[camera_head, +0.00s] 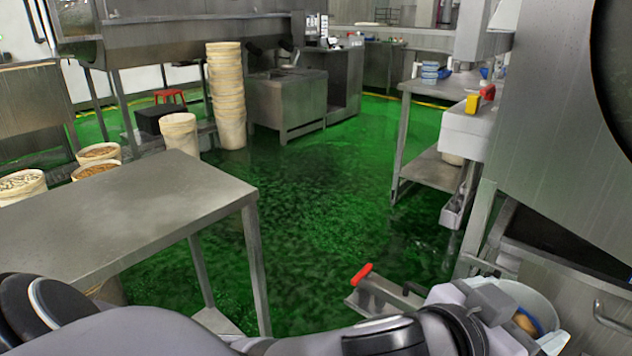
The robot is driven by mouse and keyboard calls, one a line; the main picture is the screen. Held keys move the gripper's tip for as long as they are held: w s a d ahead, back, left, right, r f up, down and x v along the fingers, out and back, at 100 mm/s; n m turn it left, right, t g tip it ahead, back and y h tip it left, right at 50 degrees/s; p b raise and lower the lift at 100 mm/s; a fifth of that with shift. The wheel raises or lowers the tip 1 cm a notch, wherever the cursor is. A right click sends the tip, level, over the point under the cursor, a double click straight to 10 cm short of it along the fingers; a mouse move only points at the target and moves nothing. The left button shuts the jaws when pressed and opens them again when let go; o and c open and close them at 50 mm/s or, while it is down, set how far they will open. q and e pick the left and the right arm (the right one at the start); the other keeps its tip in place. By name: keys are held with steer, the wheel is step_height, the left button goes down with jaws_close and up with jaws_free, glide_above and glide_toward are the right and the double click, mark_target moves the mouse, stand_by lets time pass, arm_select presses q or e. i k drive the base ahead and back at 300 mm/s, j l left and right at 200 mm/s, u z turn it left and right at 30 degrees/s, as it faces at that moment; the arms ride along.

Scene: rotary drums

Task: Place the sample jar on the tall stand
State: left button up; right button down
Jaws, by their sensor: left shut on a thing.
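My left arm comes in along the bottom edge from the left and reaches to the lower right. My left gripper (508,308) is at its end, turned away from me, so its fingertips are mostly hidden. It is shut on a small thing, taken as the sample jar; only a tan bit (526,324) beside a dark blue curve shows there. I cannot make out the jar's full shape. I cannot pick out a tall stand for certain. My right gripper is not in view.
A bare steel table (150,205) stands at the left, with filled tubs (98,153) behind it. A stack of buckets (226,95) stands farther back. A red handle (362,273) juts out left of the gripper. Large steel machinery (560,130) fills the right. Open green floor (320,210) lies between.

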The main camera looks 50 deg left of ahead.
mark_target(78, 217)
steer(key=l+u, duration=0.1)
steer(key=u, duration=0.4)
steer(key=k+l+u, duration=0.1)
steer(key=u, duration=0.8)
steer(key=i+l+u, duration=0.1)
steer(key=u, duration=0.75)
steer(key=l+u, duration=0.1)
steer(key=u, duration=0.75)
steer(key=i+l, duration=0.05)
steer(key=l, duration=0.05)
